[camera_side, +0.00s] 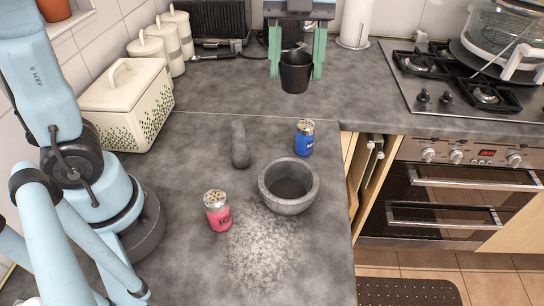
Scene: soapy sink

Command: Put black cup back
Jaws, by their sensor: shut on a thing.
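The black cup (296,78) is upright at the top centre of the side view, near the back of the grey counter. My gripper (296,68) comes down from above, with one green finger on each side of the cup. It is shut on the cup. I cannot tell whether the cup's base touches the counter or is slightly above it.
A grey stone mortar (289,207), a pestle (240,145), a blue shaker (304,138) and a pink shaker (217,211) stand in front. White powder lies on the counter. A white box (124,105) is left; a gas hob (460,80) is right.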

